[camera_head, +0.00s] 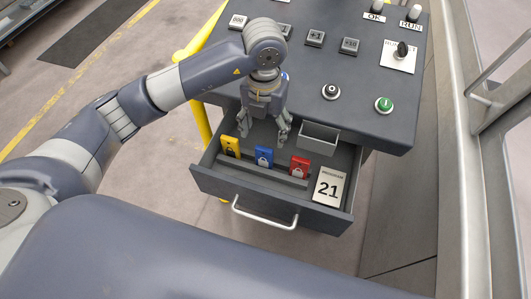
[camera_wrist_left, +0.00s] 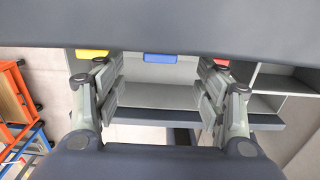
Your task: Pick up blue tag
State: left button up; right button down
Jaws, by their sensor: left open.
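The blue tag (camera_head: 264,157) stands upright in the open drawer (camera_head: 225,177), between the yellow tag (camera_head: 231,146) and the red tag (camera_head: 299,166). My left gripper (camera_head: 264,138) is open and empty, pointing down over the drawer, just behind the blue tag in the head view. In the left wrist view the blue tag (camera_wrist_left: 160,58) shows at the top centre, partly cut off by a dark shape. It lies between the lines of the two open fingers (camera_wrist_left: 162,95). I cannot tell how far the fingers are above the drawer floor. My right gripper is not in view.
A card marked 21 (camera_head: 329,187) stands at the drawer's right end, with a small grey bin (camera_head: 319,138) behind it. The control panel (camera_head: 352,75) with buttons overhangs the drawer's back. A yellow post (camera_head: 202,122) stands at the left. The drawer handle (camera_head: 263,218) faces me.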

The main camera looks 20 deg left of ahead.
aim_at(264, 148)
pick_arm(q)
jog(key=shift+s+f+p, duration=0.2)
jog(key=shift+f+p, duration=0.1)
jog(key=shift+f, duration=0.8)
notch_tip(264, 148, down, 2)
jog(key=shift+f+p, duration=0.1)
jog(key=shift+p, duration=0.7)
notch_tip(264, 148, down, 2)
jog(key=shift+f, duration=0.4)
jog(key=shift+w, duration=0.1)
jog(key=shift+c, duration=1.1)
jog(key=c, duration=0.9)
jog(key=shift+c, duration=0.2)
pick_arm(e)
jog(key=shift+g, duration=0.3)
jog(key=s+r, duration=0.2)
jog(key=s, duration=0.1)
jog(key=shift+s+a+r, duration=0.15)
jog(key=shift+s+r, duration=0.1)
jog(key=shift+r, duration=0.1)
